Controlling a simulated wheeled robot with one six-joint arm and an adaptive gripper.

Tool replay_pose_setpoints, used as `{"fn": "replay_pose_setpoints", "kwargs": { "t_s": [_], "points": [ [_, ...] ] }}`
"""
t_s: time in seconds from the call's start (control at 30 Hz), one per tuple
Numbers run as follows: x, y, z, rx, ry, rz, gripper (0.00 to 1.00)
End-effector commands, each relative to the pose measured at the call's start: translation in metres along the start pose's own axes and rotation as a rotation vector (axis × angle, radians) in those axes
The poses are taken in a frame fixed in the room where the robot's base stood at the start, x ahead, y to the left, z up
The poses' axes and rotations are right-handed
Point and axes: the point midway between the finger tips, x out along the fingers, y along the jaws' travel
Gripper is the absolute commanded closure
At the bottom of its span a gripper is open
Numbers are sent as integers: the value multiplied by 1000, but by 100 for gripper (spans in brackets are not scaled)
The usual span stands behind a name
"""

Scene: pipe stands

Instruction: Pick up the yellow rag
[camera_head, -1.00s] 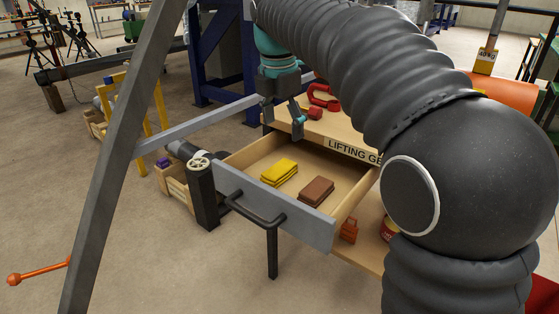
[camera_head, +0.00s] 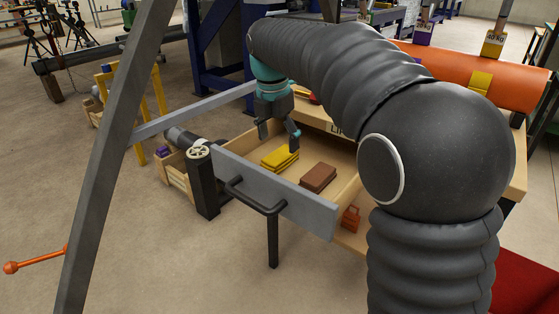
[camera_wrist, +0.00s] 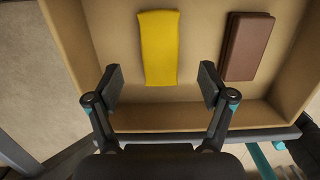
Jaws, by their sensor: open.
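The yellow rag (camera_head: 280,159) lies folded in the open drawer (camera_head: 285,193). It also shows in the wrist view (camera_wrist: 159,48), just beyond my fingertips and roughly between them. My gripper (camera_head: 279,139) is over the drawer, above and close to the yellow rag. In the wrist view my gripper (camera_wrist: 161,86) has its two fingers spread wide with nothing between them. I cannot tell the exact height of the fingertips above the rag.
The drawer's grey front with a black handle (camera_head: 254,196) stands toward me. A grey slanted post (camera_head: 118,150) rises at left.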

Motion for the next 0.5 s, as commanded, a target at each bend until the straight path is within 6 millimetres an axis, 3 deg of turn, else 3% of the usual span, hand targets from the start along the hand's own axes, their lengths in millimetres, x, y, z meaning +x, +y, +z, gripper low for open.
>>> {"fn": "replay_pose_setpoints", "kwargs": {
  "t_s": [0.2, 0.5],
  "points": [
    [33, -1, -1, 0, 2, -3, 19],
    [44, 0, -1, 0, 0, 0, 19]
  ]
}}
